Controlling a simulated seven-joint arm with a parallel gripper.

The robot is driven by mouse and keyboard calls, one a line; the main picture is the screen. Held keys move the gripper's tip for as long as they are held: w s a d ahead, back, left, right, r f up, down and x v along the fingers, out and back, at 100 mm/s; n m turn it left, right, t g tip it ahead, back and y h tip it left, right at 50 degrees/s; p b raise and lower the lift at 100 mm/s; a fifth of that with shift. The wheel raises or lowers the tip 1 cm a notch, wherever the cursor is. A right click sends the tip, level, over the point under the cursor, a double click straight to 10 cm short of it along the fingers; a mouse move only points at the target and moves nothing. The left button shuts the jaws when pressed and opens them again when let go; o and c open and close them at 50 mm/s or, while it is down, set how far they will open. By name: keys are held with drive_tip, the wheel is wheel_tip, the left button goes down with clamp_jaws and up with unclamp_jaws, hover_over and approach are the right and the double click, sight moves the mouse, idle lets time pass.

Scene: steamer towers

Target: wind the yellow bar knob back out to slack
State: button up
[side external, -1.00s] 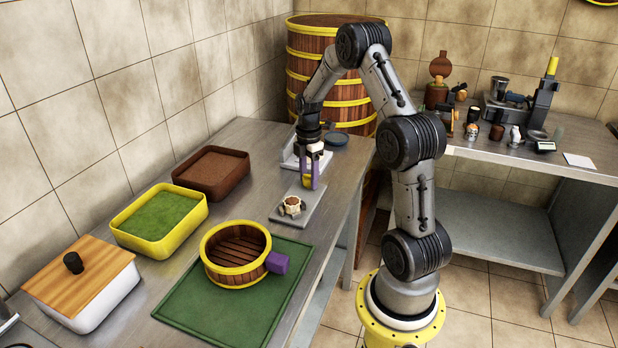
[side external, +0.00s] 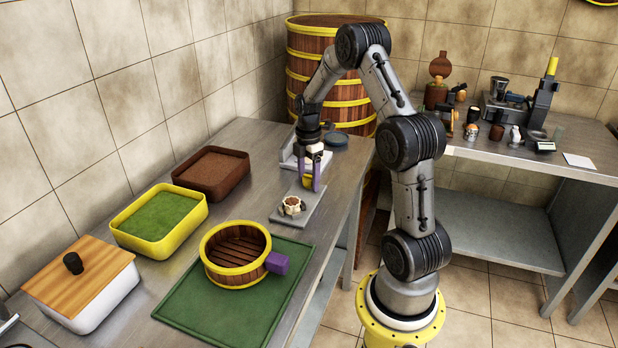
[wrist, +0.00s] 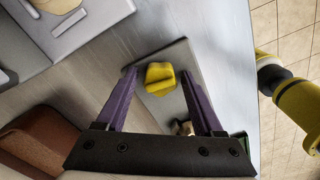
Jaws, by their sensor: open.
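The yellow bar knob (wrist: 160,77) shows in the wrist view between my two purple fingers, above a grey plate (wrist: 172,58). My gripper (wrist: 159,73) is open, with one finger on each side of the knob and a visible gap to each. In the side view my gripper (side external: 312,184) points down over the far part of the plate (side external: 308,213), and a bit of the yellow knob (side external: 307,181) shows between the fingers. A small cream clamp-like piece with a brown top (side external: 292,206) sits on the near end of the plate. The knob's lower part is hidden.
A slatted wooden steamer ring (side external: 237,279) with a purple block stands on a green mat (side external: 188,314). A green-filled yellow tray (side external: 116,224), a brown tray (side external: 240,184) and a lidded white box (side external: 110,301) line the wall side.

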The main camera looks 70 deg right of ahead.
sight(309, 177)
drive_tip(key=shift+r, duration=2.55)
drive_tip(key=shift+m, duration=0.8)
drive_tip(key=s+a+m, duration=0.1)
drive_tip(key=m, duration=0.1)
drive_tip(key=s+a+m, duration=0.1)
drive_tip(key=m, duration=0.1)
drive_tip(key=shift+a+f, duration=0.1)
drive_tip(key=s+a+r+m+t, duration=0.2)
drive_tip(key=s+a+r, duration=0.2)
drive_tip(key=a, duration=0.5)
drive_tip(key=s+a+r+m+t, duration=0.1)
drive_tip(key=s+a+r, duration=0.3)
drive_tip(key=a, duration=0.6)
drive_tip(key=s+a+r+m+t, duration=0.2)
drive_tip(key=a+r, duration=0.4)
drive_tip(key=a, duration=0.3)
drive_tip(key=s+m, duration=0.1)
drive_tip(key=s, duration=0.1)
drive_tip(key=shift+s+a+r+t, duration=0.3)
drive_tip(key=shift+a+r, duration=0.05)
drive_tip(key=shift+a, duration=0.05)
